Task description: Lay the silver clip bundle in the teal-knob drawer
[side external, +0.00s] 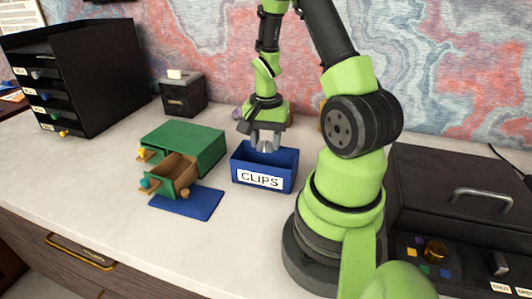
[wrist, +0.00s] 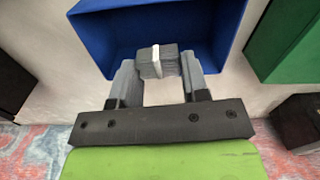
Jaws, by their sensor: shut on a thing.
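The silver clip bundle (wrist: 158,62) is a small grey block with a pale band. My gripper (wrist: 158,72) is shut on it, with one finger on each side. In the side view my gripper (side external: 265,143) hangs over the blue bin (side external: 262,180) labelled CLIPS, with the bundle (side external: 266,149) near rim height. Left of the bin is a green drawer cabinet (side external: 190,141). A teal knob (side external: 146,183) is at this drawer's front. A yellow knob (side external: 141,153) shows above it.
A black drawer tower (side external: 90,70) and small dark box (side external: 182,97) stand behind left. A dark case (side external: 450,190) is at right. The front counter is clear.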

